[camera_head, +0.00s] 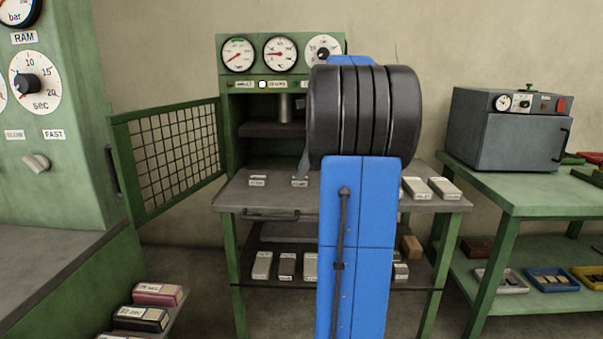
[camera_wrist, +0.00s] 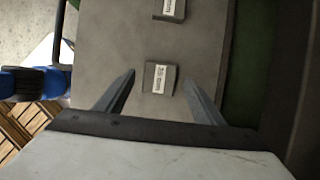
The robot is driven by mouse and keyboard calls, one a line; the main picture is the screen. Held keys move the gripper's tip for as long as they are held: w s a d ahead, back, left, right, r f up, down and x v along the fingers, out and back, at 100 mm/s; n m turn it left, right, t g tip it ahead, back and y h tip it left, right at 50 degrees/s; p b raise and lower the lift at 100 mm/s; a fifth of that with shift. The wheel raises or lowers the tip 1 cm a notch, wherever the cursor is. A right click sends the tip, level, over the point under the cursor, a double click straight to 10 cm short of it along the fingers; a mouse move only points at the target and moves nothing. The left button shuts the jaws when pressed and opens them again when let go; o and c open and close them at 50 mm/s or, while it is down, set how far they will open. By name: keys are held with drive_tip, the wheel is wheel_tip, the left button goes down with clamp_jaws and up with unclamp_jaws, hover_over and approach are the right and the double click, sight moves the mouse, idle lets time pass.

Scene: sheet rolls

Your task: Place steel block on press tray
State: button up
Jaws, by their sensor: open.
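In the wrist view, my gripper (camera_wrist: 159,74) is open, with one finger on each side of a small steel block (camera_wrist: 160,78) labelled in mm. The block lies on a grey surface just beyond the gap's near part; I cannot tell whether a finger touches it. A second steel block (camera_wrist: 170,9) lies farther up. In the head view, steel blocks (camera_head: 258,181) and (camera_head: 300,181) sit on the grey worktop (camera_head: 235,196) of the green press (camera_head: 229,150). A handle (camera_head: 268,214) is at its front edge. My arm hides the worktop's middle and most of my gripper.
An open mesh door (camera_head: 170,155) stands left of the press. More blocks (camera_head: 415,187) lie at the worktop's right, and several (camera_head: 262,265) on the lower shelf. A grey oven (camera_head: 508,130) stands on the green bench at right. A green control cabinet (camera_head: 75,120) is at left.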

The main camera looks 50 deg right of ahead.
drive_tip(key=v, duration=1)
drive_tip(key=s+a+f+n, duration=0.1)
drive_tip(key=a+n, duration=0.3)
drive_tip(key=a, duration=0.4)
drive_tip(key=a+f+n+h, duration=0.1)
drive_tip(key=a+f+n, duration=0.3)
drive_tip(key=a, duration=0.4)
drive_tip(key=s+a+f+n, duration=0.1)
drive_tip(key=a+f+n, duration=0.2)
drive_tip(key=a, duration=0.6)
drive_tip(key=shift+s+f+n+h, duration=0.15)
drive_tip(key=shift+s+n+h, duration=0.15)
drive_tip(key=shift+n+h, duration=0.1)
drive_tip(key=s+a+f+n+t+h, duration=0.1)
drive_tip(key=s+a+f+n, duration=1.4)
drive_tip(key=f, duration=0.3)
drive_tip(key=shift+f+n, duration=0.35)
drive_tip(key=shift+n, duration=0.15)
